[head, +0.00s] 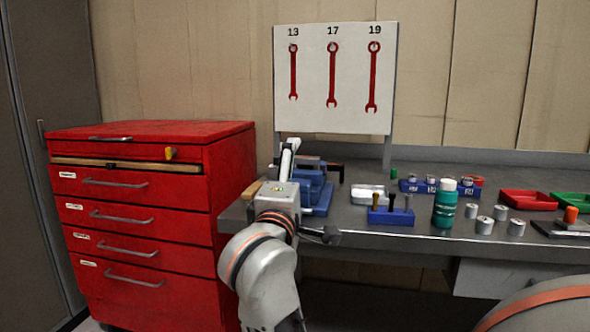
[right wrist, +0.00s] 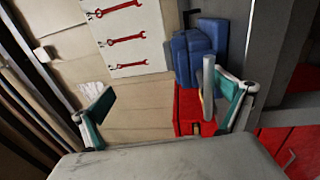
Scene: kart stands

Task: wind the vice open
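The blue vice (head: 318,190) stands at the left end of the grey workbench, partly hidden behind my right arm. It also shows in the right wrist view (right wrist: 196,52), with a grey rod (right wrist: 209,88), apparently its handle, in front of it. My right gripper (right wrist: 166,106) is open, with its teal-padded fingers wide apart. The rod stands between them, close to the right-hand finger; I cannot tell whether they touch. In the head view this gripper (head: 287,160) is at the vice, mostly hidden by its own wrist. My left gripper is not in view.
A red drawer cabinet (head: 228,190) stands left of the workbench (head: 400,250). A wrench board (head: 334,80) hangs behind.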

